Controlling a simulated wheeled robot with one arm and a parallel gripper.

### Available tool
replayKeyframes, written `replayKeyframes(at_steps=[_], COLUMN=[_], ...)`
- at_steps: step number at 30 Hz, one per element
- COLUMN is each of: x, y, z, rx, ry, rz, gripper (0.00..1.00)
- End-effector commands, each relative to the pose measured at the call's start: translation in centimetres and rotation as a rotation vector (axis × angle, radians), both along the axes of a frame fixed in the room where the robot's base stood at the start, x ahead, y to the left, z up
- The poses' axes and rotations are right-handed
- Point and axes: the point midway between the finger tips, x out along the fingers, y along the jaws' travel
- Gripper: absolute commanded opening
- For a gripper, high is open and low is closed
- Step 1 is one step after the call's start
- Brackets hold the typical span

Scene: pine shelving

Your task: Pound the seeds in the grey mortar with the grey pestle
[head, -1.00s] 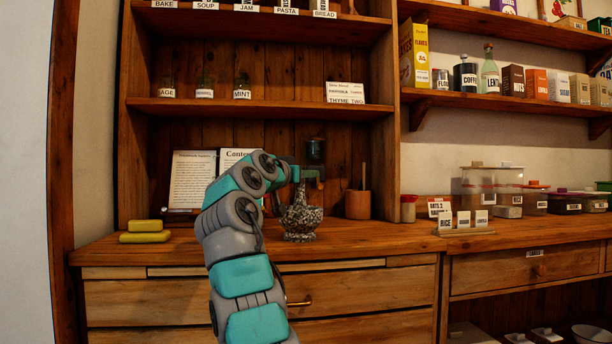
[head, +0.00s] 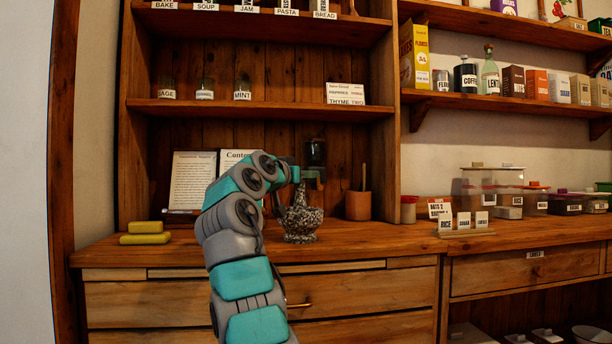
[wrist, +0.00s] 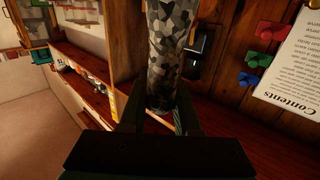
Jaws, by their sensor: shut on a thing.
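The grey speckled mortar (head: 301,228) stands on the wooden counter below the shelves, in the middle of the head view. The grey speckled pestle (head: 300,196) stands upright above it, its lower end hidden in the mortar's bowl. My gripper (head: 301,176) is above the mortar and shut on the pestle's upper part. In the wrist view the pestle (wrist: 170,45) runs up between the two fingers of my gripper (wrist: 160,112). The seeds are not visible. I cannot tell whether the pestle touches the bottom of the bowl.
A terracotta pot (head: 358,205) stands right of the mortar, and a dark grinder (head: 315,152) behind it. Propped recipe cards (head: 193,180) stand behind my arm. Yellow blocks (head: 146,232) lie at the counter's left. The counter front (head: 370,240) right of the mortar is clear.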

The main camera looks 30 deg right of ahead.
Motion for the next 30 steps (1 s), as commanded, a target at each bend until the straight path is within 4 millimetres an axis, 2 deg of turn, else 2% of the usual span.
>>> replayKeyframes(at_steps=[8, 14, 24, 30], x=[-0.1, 0.0, 0.0, 0.0], y=[0.0, 0.0, 0.0, 0.0], z=[-1.9, -0.9, 2.1, 2.1], rx=[-0.001, -0.001, 0.0, 0.0], ry=[-0.002, -0.001, -0.001, -0.001], rz=[0.0, 0.0, 0.0, 0.0], gripper=[0.0, 0.0, 0.0, 0.0])
